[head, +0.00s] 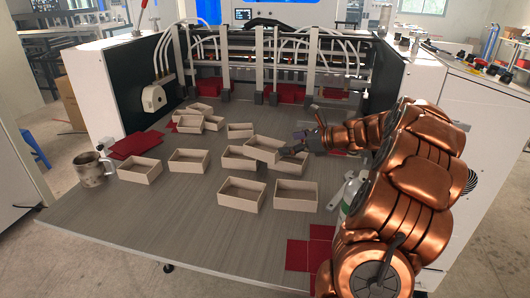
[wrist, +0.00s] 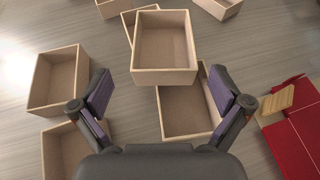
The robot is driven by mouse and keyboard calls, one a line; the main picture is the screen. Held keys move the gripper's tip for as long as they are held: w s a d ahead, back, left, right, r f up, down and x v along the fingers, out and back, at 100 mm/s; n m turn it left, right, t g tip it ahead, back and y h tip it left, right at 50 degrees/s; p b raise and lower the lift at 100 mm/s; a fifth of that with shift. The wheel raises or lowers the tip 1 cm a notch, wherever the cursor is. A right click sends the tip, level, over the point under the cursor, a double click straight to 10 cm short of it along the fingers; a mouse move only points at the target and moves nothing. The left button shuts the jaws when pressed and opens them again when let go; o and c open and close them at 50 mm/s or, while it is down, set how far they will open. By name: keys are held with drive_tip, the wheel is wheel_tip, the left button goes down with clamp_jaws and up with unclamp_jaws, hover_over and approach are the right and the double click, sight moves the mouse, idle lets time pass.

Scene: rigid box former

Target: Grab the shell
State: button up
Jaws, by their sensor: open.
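Several open-topped beige box shells stand on the grey table. One shell (head: 264,149) lies directly ahead of my gripper (head: 293,146) and appears to sit higher than its neighbours, overlapping them. In the wrist view this shell (wrist: 164,76) is in the upper middle, just beyond the gap between the fingers, and partly covers another shell (wrist: 186,135) below it. My gripper (wrist: 160,86) is open, its dark fingers with purple pads apart and nothing held between them. Whether a finger touches the shell cannot be told.
More shells stand close by, such as one at the front (head: 242,204) and one at the left (wrist: 56,104). A metal mug (head: 91,172) stands at the left edge. Red sheets (head: 136,146) lie at the left, with more at the front right (head: 297,254). The front left of the table is clear.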

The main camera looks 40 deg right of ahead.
sight(271, 147)
drive_tip(key=x, duration=0.2)
drive_tip(key=shift+w+d+f, duration=0.1)
drive_tip(key=shift+w+f, duration=0.15)
drive_tip(key=shift+f+p+x, duration=0.15)
drive_tip(key=shift+p+x, duration=0.2)
drive_tip(key=shift+x, duration=0.95)
drive_tip(key=shift+f+p+x, duration=0.15)
drive_tip(key=shift+p+x, duration=0.15)
drive_tip(key=shift+x, duration=0.95)
drive_tip(key=shift+s, duration=0.1)
drive_tip(key=shift+c, duration=0.4)
drive_tip(key=shift+d, duration=0.1)
drive_tip(key=c, duration=0.8)
drive_tip(key=shift+r, duration=0.15)
